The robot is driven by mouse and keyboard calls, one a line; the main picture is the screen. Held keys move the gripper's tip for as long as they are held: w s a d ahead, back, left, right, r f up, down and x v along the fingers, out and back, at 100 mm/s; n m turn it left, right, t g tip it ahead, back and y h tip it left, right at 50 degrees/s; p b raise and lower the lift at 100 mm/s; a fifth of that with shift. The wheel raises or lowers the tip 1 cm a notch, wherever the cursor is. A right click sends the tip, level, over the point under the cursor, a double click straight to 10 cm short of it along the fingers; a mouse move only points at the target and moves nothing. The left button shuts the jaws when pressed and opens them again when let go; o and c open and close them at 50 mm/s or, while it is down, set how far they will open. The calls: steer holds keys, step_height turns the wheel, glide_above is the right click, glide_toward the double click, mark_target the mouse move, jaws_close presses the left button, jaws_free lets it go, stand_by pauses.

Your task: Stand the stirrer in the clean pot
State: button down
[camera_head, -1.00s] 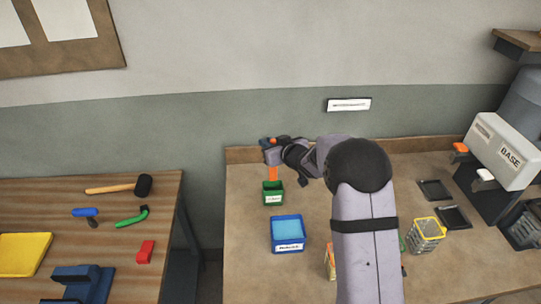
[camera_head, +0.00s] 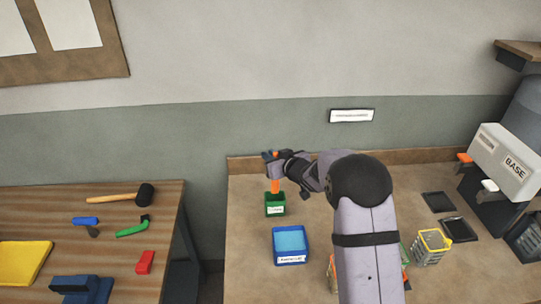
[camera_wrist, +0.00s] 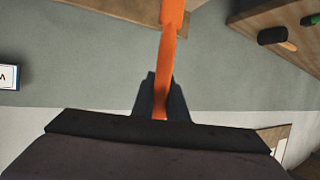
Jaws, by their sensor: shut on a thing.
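The stirrer is an orange stick (camera_head: 275,186), held upright beneath my gripper (camera_head: 272,162) in the head view. Its lower end meets the rim of a small green pot (camera_head: 275,210) with a white label; I cannot tell whether the tip is inside or just behind or above it. In the wrist view the orange stirrer (camera_wrist: 168,60) runs from between my dark fingers (camera_wrist: 161,108) to the top edge, its far end out of frame. A blue pot (camera_head: 290,259) with a pale blue inside and a white label stands in front. Both labels are too small to read.
My arm hides part of the bench, including an orange-and-green item. A yellow wire basket (camera_head: 432,246), dark trays (camera_head: 459,229) and a BASE dispenser (camera_head: 503,157) stand right. A separate table (camera_head: 110,260) at left holds a mallet (camera_head: 145,195) and tools.

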step_height(320, 180, down, 9)
steer(key=b, duration=0.6)
stand_by(0.4)
steer(key=shift+r, duration=0.1)
steer(key=c, duration=1.7)
jaws_free()
steer(key=shift+o, duration=0.2)
steer(key=b+v, duration=0.2)
steer(key=v, duration=0.5)
steer(key=shift+s+r, duration=0.1)
